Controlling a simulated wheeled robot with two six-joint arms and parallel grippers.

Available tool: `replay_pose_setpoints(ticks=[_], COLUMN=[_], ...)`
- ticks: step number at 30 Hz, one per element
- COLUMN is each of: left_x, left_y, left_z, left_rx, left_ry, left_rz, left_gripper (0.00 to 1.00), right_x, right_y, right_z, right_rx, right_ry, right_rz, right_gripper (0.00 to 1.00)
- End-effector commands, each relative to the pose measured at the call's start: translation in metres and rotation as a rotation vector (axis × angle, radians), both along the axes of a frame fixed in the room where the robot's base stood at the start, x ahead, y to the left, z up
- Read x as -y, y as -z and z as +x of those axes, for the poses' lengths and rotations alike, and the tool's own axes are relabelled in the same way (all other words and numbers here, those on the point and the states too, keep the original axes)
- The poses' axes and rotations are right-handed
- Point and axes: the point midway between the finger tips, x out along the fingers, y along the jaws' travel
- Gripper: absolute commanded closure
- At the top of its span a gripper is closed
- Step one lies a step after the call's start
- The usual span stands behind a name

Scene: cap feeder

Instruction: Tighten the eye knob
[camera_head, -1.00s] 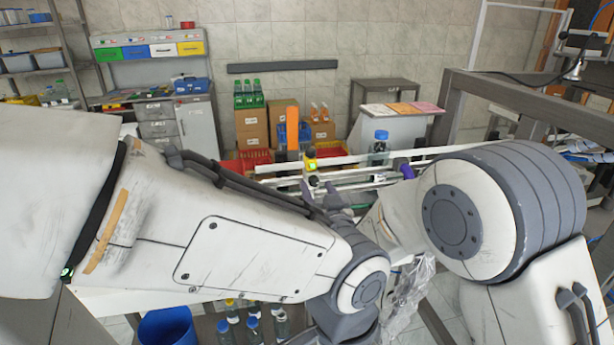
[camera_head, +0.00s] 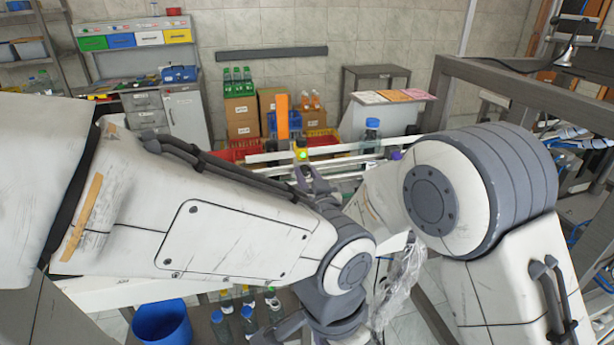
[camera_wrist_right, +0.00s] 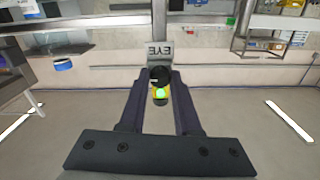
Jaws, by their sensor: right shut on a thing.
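The eye knob (camera_wrist_right: 160,74) is black and round, below a grey plate marked EYE in the right wrist view. Just below it in that view is a yellow-and-black sensor (camera_wrist_right: 160,93) with a lit green spot. The sensor also shows in the head view (camera_head: 302,154), at the rail past my arms. My right gripper (camera_wrist_right: 161,78) is shut on the knob, one dark finger on each side. In the head view my right gripper (camera_head: 308,177) hides the knob.
An orange upright (camera_head: 283,117) and a blue-capped bottle (camera_head: 371,135) stand by the white rails. A blue bin (camera_head: 162,322) and several capped bottles are below. A dark metal frame (camera_head: 520,90) stands at the right. Crates and boxes are behind.

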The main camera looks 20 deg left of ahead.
Motion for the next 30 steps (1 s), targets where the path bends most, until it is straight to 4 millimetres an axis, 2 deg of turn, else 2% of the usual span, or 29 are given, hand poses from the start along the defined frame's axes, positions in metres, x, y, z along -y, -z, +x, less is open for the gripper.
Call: replay_pose_setpoints(ticks=[8,18,30], left_x=[0.000,0.000,0.000], left_y=[0.021,0.050,0.075], left_z=[0.000,0.000,0.000], left_rx=[0.000,0.000,0.000], left_ry=[0.000,0.000,0.000], left_rz=[0.000,0.000,0.000], left_gripper=[0.36,0.36,0.36], right_x=[0.000,0.000,0.000], right_y=[0.003,0.003,0.003], right_z=[0.000,0.000,0.000], right_rx=[0.089,0.264,0.475], right_ry=[0.001,0.001,0.000], right_rz=[-0.126,-0.387,-0.703], right_gripper=[1.00,1.00,1.00])
